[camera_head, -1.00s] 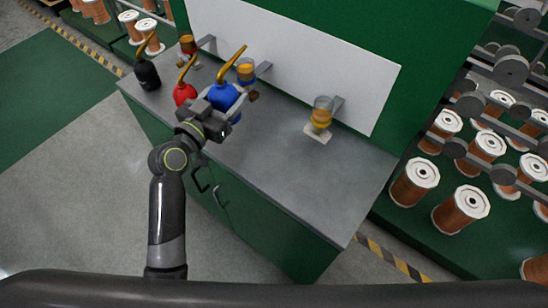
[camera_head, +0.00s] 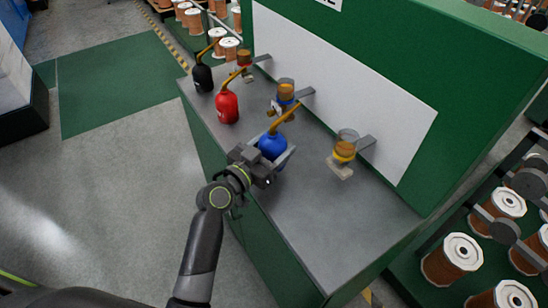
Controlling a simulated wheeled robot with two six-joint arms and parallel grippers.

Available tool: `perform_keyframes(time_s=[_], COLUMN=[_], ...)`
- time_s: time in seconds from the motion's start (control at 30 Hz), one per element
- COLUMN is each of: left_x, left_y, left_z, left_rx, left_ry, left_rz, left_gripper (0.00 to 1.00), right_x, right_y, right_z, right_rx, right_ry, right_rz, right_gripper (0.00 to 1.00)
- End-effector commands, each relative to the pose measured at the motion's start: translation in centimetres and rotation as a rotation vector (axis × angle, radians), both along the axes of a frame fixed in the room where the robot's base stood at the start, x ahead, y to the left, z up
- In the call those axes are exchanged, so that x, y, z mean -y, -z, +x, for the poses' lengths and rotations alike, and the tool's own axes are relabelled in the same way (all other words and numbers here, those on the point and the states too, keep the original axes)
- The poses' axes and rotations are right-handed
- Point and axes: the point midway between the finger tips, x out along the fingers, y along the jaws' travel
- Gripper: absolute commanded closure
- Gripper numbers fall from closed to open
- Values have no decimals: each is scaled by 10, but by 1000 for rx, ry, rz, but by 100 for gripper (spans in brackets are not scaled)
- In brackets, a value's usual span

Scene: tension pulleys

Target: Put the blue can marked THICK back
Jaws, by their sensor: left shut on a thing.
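The blue can (camera_head: 270,147) has a round body and a long orange-brown spout that leans up and to the right. My left gripper (camera_head: 276,166) is shut on its body, near the front edge of the grey bench top (camera_head: 330,220). I cannot tell whether the can touches the top, and no THICK marking is readable on it. A red can (camera_head: 227,106) and a black can (camera_head: 203,77) with similar spouts stand to its left on the bench. My right gripper is not in view.
The middle one is just behind the blue can's spout. The bench top's right part is clear. Copper spools (camera_head: 453,258) stand at right.

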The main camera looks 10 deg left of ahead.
Motion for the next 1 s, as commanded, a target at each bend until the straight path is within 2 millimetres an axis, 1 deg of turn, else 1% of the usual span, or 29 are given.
perform_keyframes(time_s=[0.03,0.1,0.2,0.47,0.63,0.67,0.7,0.8,0.83,1.0], left_x=[0,0,0,0,0,0,0,0,0,0], left_y=[10,21,31,32,36,37,36,36,36,35], left_z=[0,0,0,0,0,0,0,0,0,0], left_rx=[-4,-4,-1,0,0,-1,-2,-3,-3,-3], left_ry=[-1,-1,-1,-1,-1,-1,-1,-1,-1,-1], left_rz=[0,-1,0,0,1,2,2,1,1,1], left_gripper=[73,73,73,73,73,37,32,19,17,17], right_x=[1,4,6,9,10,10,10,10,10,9], right_y=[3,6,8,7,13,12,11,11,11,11], right_z=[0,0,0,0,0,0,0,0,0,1], right_rx=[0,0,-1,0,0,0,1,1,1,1], right_ry=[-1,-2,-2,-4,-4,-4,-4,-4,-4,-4], right_rz=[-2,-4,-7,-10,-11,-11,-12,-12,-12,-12], right_gripper=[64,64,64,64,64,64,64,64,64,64])
